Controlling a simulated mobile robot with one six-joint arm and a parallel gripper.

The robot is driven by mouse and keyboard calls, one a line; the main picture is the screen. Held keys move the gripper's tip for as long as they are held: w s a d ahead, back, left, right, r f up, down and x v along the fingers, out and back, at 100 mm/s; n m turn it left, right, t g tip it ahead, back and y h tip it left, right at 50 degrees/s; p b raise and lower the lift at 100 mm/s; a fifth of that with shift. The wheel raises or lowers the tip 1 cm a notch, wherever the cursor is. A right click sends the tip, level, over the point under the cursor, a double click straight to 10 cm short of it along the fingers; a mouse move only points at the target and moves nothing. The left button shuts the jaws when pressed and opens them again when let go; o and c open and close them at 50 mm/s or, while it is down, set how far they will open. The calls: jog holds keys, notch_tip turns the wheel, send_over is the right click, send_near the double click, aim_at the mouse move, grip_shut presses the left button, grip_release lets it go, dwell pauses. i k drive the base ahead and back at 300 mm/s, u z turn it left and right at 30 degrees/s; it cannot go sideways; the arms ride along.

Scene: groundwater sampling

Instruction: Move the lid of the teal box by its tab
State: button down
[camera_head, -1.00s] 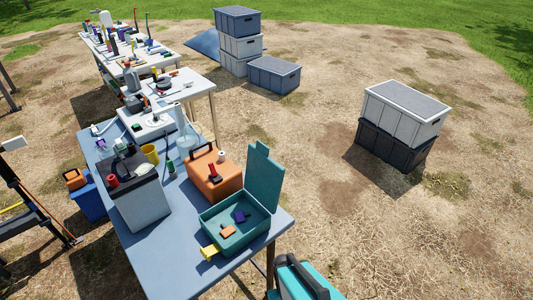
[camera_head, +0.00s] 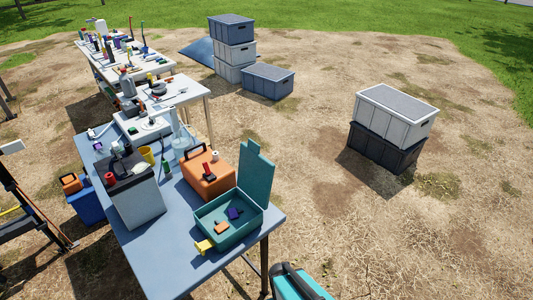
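The teal box (camera_head: 243,229) stands open at the near right corner of the blue-grey table (camera_head: 184,262). Its lid (camera_head: 256,174) stands upright along the box's right side, with a narrow tab (camera_head: 251,147) rising from its top edge. Inside the box lie an orange item (camera_head: 221,228) and a purple item (camera_head: 234,213). A yellow piece (camera_head: 203,246) sits at the box's front left corner. My gripper is not in view.
An orange case (camera_head: 208,178) with a handle stands just behind the teal box. A grey box with a dark top (camera_head: 137,200) stands to its left. The table's front left part is bare. Stacked crates (camera_head: 397,110) stand on the ground at right.

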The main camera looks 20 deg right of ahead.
aim_at(255, 172)
jog(key=z, duration=0.1)
jog(key=k, duration=0.8)
jog(key=u, duration=0.85)
jog(key=k, duration=0.45)
jog(key=u, duration=0.25)
jog(key=i, duration=0.55)
